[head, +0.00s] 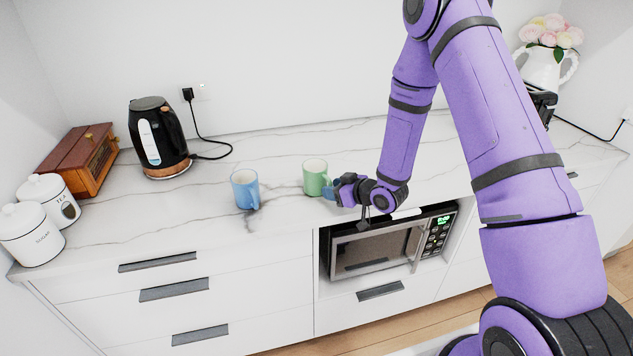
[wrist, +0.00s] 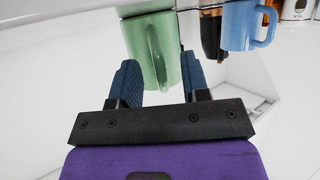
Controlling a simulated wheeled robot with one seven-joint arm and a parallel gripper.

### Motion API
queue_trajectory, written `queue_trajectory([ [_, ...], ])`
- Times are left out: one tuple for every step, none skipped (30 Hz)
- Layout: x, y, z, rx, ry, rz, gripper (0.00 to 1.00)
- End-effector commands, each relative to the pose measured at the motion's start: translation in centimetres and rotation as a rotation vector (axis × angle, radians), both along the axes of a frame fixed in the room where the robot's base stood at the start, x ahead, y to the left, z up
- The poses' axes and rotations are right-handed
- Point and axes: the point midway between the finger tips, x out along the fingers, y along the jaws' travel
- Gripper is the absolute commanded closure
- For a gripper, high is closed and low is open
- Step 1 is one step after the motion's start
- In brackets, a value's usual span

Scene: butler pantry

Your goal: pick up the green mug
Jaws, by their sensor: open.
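The green mug (head: 315,177) stands upright on the marble counter, right of the blue mug. In the wrist view the green mug (wrist: 152,48) appears at the top with its handle toward me, in front of the gap between the fingers. My gripper (head: 338,190) is at the right side of the green mug in the head view, near the counter's front edge. In the wrist view my gripper (wrist: 158,78) is open, with one blue-padded finger on each side of the mug's handle. I cannot tell whether either finger touches the mug.
A blue mug (head: 245,189) stands close to the left of the green one. A black kettle (head: 158,138), a wooden box (head: 80,160) and white canisters (head: 48,200) stand farther left. A microwave (head: 385,245) sits below the counter. A flower pitcher (head: 545,68) stands at the right.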

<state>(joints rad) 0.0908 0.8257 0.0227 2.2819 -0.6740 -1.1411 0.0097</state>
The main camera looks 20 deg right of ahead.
Motion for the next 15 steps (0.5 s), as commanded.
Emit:
queue_trajectory([
  [0.49,0.39,-0.22,0.0,-0.001,0.003,0.57],
  [0.74,0.55,-0.33,0.0,-0.001,0.003,0.57],
  [0.96,0.7,-0.46,-0.001,-0.002,0.002,0.57],
  [1.08,0.77,-0.54,-0.001,-0.001,0.002,0.57],
  [1.18,0.82,-0.6,0.0,0.0,0.001,0.57],
  [1.26,0.87,-0.64,-0.001,0.0,0.0,0.57],
  [1.3,0.88,-0.65,-0.001,-0.001,0.0,0.57],
  [1.32,0.88,-0.65,-0.001,0.0,0.0,0.57],
  [1.32,0.88,-0.65,-0.001,-0.001,0.0,0.57],
  [1.31,0.88,-0.63,-0.001,-0.001,0.0,0.57],
  [1.31,0.88,-0.63,-0.001,-0.001,0.0,0.57],
  [1.3,0.87,-0.63,-0.001,-0.001,0.0,0.57],
  [1.3,0.87,-0.63,-0.001,-0.001,0.0,0.62],
  [1.3,0.87,-0.63,-0.001,-0.001,0.0,0.69],
  [1.3,0.88,-0.62,-0.001,-0.001,0.0,0.78],
])
